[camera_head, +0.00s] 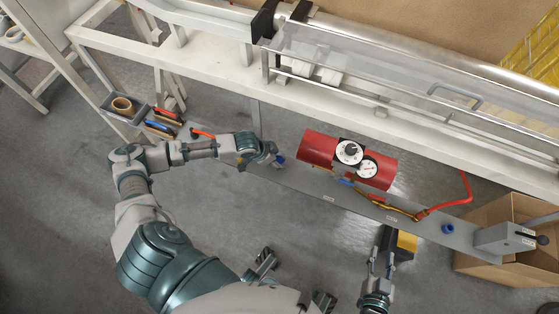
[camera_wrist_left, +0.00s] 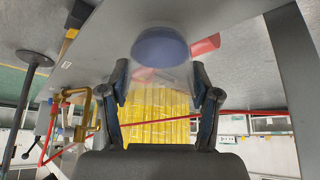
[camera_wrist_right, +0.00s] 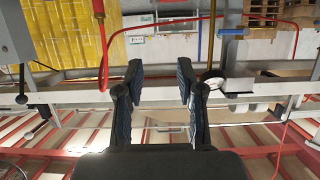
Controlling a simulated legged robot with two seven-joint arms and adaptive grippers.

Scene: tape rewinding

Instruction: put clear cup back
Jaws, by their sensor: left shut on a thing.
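My left gripper (camera_head: 270,155) is over the left part of the narrow grey shelf (camera_head: 310,186). In the left wrist view my left gripper (camera_wrist_left: 162,88) is shut on the clear cup (camera_wrist_left: 160,72), a see-through vessel between its two fingers. A blue round piece (camera_wrist_left: 160,46) shows at the cup's far end, close to the grey surface. It also shows in the head view (camera_head: 279,160), beside the fingertips. I cannot tell whether the cup touches the shelf. My right gripper (camera_head: 376,284) is low at the right, and the right wrist view shows its fingers (camera_wrist_right: 160,80) apart and empty.
A red cylinder (camera_head: 318,149) with two dials lies along the shelf. A second blue piece (camera_head: 447,229) sits further right, near a grey box and a cardboard box (camera_head: 488,220). A small tray with a tape roll (camera_head: 122,105) and handled tools are at the left.

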